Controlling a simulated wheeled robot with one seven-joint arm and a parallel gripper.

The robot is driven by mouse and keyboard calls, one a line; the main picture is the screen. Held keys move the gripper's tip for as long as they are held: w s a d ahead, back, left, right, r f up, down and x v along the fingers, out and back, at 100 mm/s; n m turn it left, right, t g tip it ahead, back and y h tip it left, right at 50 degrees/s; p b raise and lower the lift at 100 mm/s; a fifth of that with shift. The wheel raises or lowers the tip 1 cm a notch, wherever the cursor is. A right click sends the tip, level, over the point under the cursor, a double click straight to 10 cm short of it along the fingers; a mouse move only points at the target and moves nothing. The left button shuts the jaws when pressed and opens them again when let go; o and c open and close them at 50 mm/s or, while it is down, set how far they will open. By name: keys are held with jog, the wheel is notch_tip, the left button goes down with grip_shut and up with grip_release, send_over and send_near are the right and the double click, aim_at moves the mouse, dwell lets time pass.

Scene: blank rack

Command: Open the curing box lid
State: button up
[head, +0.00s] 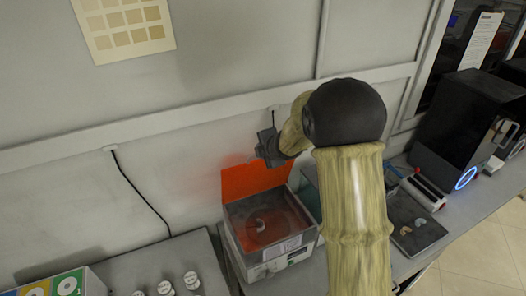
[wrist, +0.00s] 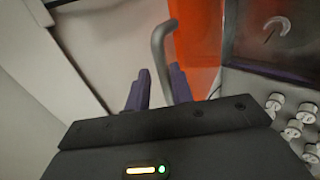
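The curing box (head: 270,241) stands on the bench with its orange lid (head: 250,180) raised, standing up at the back near the wall. A pale curved piece (head: 260,225) lies inside; it also shows in the wrist view (wrist: 278,24). My gripper (head: 268,148) is at the lid's top edge. In the wrist view the orange lid (wrist: 197,40) is beside a grey bent handle bar (wrist: 159,50). The bar runs down between the two purple fingertips of my gripper (wrist: 160,86), close to the right one. Whether both fingers touch the bar is unclear.
Several white-capped jars (head: 191,280) stand left of the box; a coloured box (head: 60,284) is at the lower left. A black machine (head: 467,128) and a dark tray with curved pieces (head: 413,225) are to the right. The wall (head: 180,150) is close behind the lid.

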jog(key=shift+s+f, duration=0.15)
jog(key=shift+f, duration=0.2)
jog(key=p+v, duration=0.3)
jog(key=v, duration=1.4)
jog(key=shift+r+p, duration=0.3)
jog(key=shift+r, duration=0.15)
jog(key=shift+d+f, duration=0.1)
jog(key=s+d+f+m+g+h+b, duration=0.1)
jog(key=s+d+f+m+h+b, duration=0.2)
jog(key=f+m, duration=0.35)
jog(key=s+d+f+m+g+h+b, duration=0.1)
jog(key=s+d+f+m+g+b, duration=0.2)
jog(key=s+f+m, duration=0.35)
jog(key=s+f+m+g+b, duration=0.2)
jog(key=s+f+m+b, duration=0.2)
jog(key=s+m, duration=0.5)
notch_tip(320, 180, down, 3)
jog(key=shift+s+a+r+g+y, duration=0.1)
jog(key=shift+s+a+g+y, duration=0.25)
jog(key=shift+a, duration=0.1)
